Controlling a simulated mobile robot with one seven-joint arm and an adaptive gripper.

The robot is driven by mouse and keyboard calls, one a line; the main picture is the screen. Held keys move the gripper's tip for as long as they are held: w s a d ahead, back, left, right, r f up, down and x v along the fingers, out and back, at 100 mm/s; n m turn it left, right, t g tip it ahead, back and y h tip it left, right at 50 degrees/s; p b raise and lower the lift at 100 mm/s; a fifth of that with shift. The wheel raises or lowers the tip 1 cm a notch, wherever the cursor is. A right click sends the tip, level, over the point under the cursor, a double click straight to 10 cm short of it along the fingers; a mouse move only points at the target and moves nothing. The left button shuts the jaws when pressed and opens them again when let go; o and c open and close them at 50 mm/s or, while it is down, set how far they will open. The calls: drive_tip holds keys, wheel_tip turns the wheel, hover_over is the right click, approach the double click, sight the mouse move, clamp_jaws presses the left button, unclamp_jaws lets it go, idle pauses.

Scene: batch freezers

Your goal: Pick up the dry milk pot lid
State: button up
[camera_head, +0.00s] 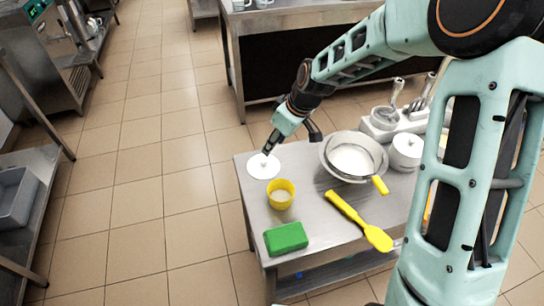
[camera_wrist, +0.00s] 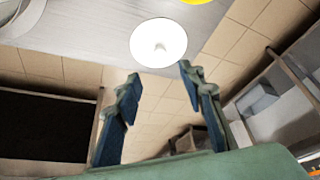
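A round white lid (camera_head: 263,166) with a small knob lies at the far left corner of the steel table (camera_head: 325,220). In the wrist view the lid (camera_wrist: 158,43) shows face-on, just beyond the fingertips, across the table's edge in the picture. My gripper (camera_head: 268,149) points down close above the lid in the head view. In the wrist view my gripper (camera_wrist: 159,72) has its fingers apart with nothing between them. I cannot tell the exact gap between fingertips and knob. A yellow pot (camera_head: 281,194) with pale contents stands open just in front of the lid.
A green block (camera_head: 286,238) lies at the table's front left. Tiled floor (camera_head: 160,170) is clear left of the table.

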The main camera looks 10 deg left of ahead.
hover_over(264, 161)
drive_tip(key=s+d, duration=0.1)
drive_tip(key=d, duration=0.1)
wheel_tip(264, 161, down, 5)
drive_tip(key=shift+s+a+r, duration=0.1)
drive_tip(key=shift+s, duration=0.05)
drive_tip(key=shift+d+p+x, duration=0.15)
drive_tip(key=shift+p+x, duration=0.15)
drive_tip(key=shift+x, duration=1.05)
drive_tip(key=shift+d+p+x, duration=0.1)
drive_tip(key=shift+p+x, duration=0.15)
drive_tip(key=shift+x, duration=1.1)
drive_tip(key=c, duration=0.9)
